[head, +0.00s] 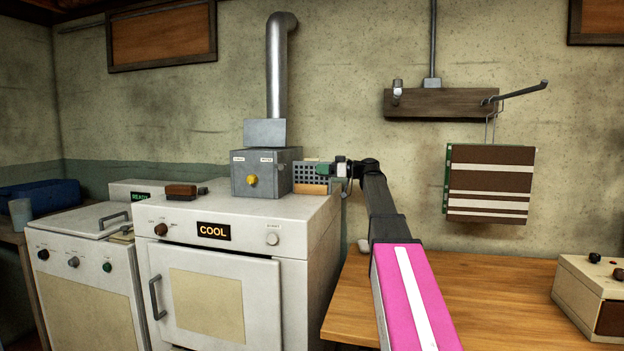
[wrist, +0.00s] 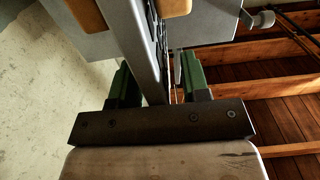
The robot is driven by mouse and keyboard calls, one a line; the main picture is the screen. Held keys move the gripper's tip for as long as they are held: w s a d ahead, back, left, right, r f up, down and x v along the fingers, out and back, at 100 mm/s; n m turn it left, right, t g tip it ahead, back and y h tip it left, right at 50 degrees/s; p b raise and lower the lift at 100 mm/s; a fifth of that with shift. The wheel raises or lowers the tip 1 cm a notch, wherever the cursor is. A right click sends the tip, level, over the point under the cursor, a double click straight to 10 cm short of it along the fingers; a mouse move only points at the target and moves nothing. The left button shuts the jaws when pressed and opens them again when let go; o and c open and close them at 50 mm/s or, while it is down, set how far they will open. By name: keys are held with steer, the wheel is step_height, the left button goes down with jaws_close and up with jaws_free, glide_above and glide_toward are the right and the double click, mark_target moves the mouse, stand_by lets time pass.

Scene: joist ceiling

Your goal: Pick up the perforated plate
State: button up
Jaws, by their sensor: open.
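The perforated plate (head: 311,173) is a dark upright panel with a grid of holes. It stands on top of the white "COOL" oven, at the right side of the grey metal box, with tan pieces at its top and bottom. My gripper (head: 338,170) is at the plate's right edge, with its green fingers pointing left. In the wrist view the open green fingers (wrist: 160,80) lie on either side of a grey strip, which looks like the plate (wrist: 146,50) seen edge-on. Whether either finger touches it, I cannot tell.
The grey box (head: 266,172) with a yellow knob and a flue pipe (head: 281,70) stands close left of the plate. A striped panel (head: 489,184) hangs at right above a mostly bare wooden table (head: 480,290).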

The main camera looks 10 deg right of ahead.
jaws_close()
